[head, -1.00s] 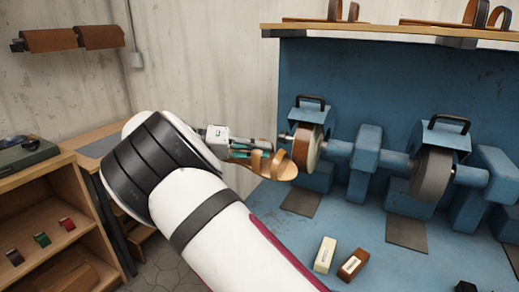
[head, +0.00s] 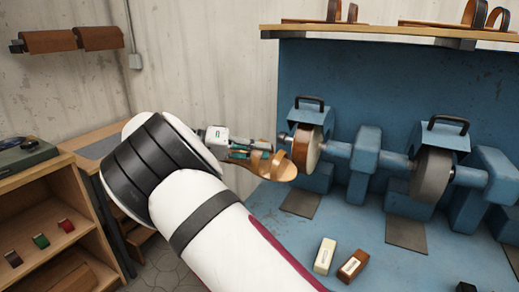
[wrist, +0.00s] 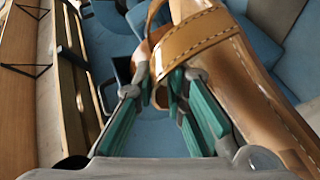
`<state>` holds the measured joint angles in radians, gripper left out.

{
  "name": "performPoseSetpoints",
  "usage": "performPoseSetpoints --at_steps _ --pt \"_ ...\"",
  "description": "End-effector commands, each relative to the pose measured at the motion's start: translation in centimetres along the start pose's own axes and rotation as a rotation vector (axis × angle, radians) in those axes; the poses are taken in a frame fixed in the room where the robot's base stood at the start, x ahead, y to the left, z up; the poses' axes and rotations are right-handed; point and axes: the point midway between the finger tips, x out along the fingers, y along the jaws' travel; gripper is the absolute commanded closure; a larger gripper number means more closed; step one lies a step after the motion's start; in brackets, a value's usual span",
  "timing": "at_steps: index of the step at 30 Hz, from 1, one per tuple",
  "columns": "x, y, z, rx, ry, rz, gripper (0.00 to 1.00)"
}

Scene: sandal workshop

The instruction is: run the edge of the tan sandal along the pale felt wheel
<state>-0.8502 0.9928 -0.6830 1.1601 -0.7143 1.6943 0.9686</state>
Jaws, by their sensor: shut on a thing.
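The tan sandal (head: 281,171) is held in my gripper (head: 262,153), with its toe end pointing right. In the wrist view the sandal (wrist: 248,85) runs down the right side, with stitched edges and a strap (wrist: 205,36) across it. The teal fingers of my gripper (wrist: 166,82) are shut on the sandal near the straps; the exact grip is partly hidden. The left wheel on the machine has a pale side face (head: 314,152) and a brown rim. The sandal's toe end is close beside this wheel's lower left; I cannot tell whether they touch.
A darker grey wheel (head: 433,172) sits farther right on the blue machine. A cream block (head: 324,256) and a brown block (head: 353,266) lie on the blue bench. A wooden shelf (head: 390,33) with sandals hangs above. Wooden shelving (head: 62,200) stands at left.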

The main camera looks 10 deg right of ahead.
Motion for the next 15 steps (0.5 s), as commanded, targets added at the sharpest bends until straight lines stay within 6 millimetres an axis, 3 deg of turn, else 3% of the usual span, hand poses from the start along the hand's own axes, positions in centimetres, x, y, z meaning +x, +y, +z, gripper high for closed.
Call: performPoseSetpoints --at_steps 15 --pt "-0.7 0.3 1.2 0.000 0.000 0.001 1.00"
